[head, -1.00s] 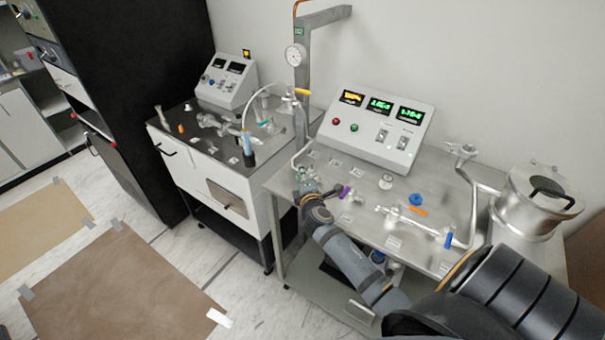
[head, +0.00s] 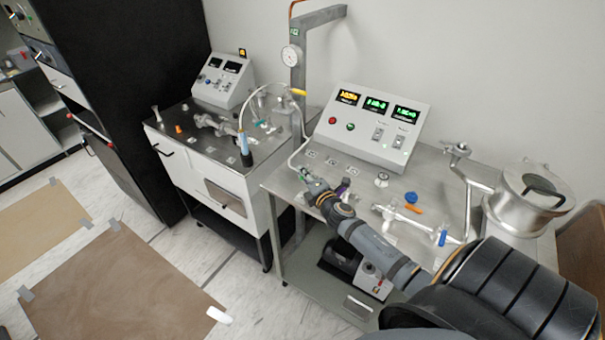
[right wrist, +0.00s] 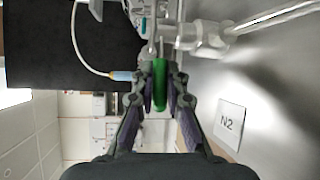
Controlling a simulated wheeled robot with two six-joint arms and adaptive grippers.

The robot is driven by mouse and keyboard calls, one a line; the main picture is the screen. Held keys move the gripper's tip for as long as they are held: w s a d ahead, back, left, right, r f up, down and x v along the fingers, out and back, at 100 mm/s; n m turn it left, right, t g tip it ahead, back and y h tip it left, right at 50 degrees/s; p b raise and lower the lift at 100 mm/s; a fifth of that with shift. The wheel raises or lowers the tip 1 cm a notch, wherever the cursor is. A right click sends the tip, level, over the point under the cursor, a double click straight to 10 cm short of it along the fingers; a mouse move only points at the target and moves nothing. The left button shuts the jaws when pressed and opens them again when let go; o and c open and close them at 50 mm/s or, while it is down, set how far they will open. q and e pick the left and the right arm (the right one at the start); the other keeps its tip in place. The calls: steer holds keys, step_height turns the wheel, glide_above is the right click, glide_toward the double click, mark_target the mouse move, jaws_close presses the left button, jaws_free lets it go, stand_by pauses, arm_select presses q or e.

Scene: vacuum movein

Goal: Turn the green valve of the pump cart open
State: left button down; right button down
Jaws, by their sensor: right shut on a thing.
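The green valve (right wrist: 159,88) shows in the right wrist view as a green handle between my two dark fingers. My right gripper (right wrist: 159,100) is shut on it. In the head view my right gripper (head: 311,184) is at the left end of the metal pump cart (head: 290,185), low over its top. There the gripper mostly hides the valve. Metal pipework (right wrist: 205,38) lies just beyond the fingers in the wrist view. My left gripper is in neither view.
A console (head: 373,125) with lit displays stands at the back of the cart. An "N2" label (right wrist: 229,122) is beside my fingers.

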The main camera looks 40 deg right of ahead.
steer(key=c, duration=1.3)
jaws_free()
steer(key=shift+c, duration=0.2)
steer(key=s, duration=0.4)
steer(key=s+a+r, duration=0.1)
steer(key=s, duration=0.6)
steer(key=shift+s+a+r, duration=0.3)
steer(key=shift+s, duration=0.1)
